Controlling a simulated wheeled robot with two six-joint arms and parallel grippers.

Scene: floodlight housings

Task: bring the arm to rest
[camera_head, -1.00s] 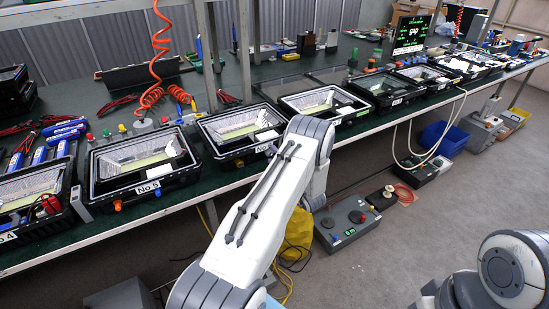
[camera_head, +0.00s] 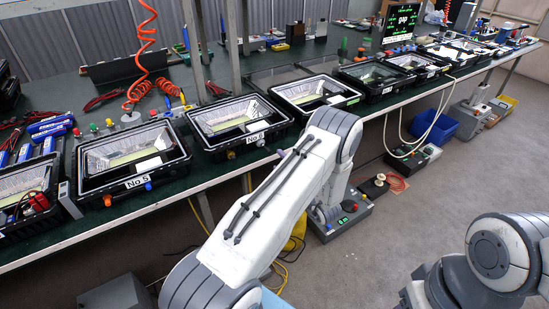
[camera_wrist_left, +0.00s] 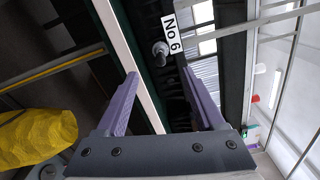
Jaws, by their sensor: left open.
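My left arm (camera_head: 275,200) rises from the bottom middle of the head view and bends at a joint in front of the bench. That housing also shows in the head view (camera_head: 205,141). Part of my right arm (camera_head: 495,255) is at lower right; its gripper is out of view.
The long green-topped bench (camera_head: 70,82) carries a row of black housings, including No 5 (camera_head: 100,193). Orange coiled hoses (camera_head: 148,45) hang above it. A control box (camera_head: 345,218), cables and a blue bin (camera_head: 440,132) are on the floor. Grey floor at right is open.

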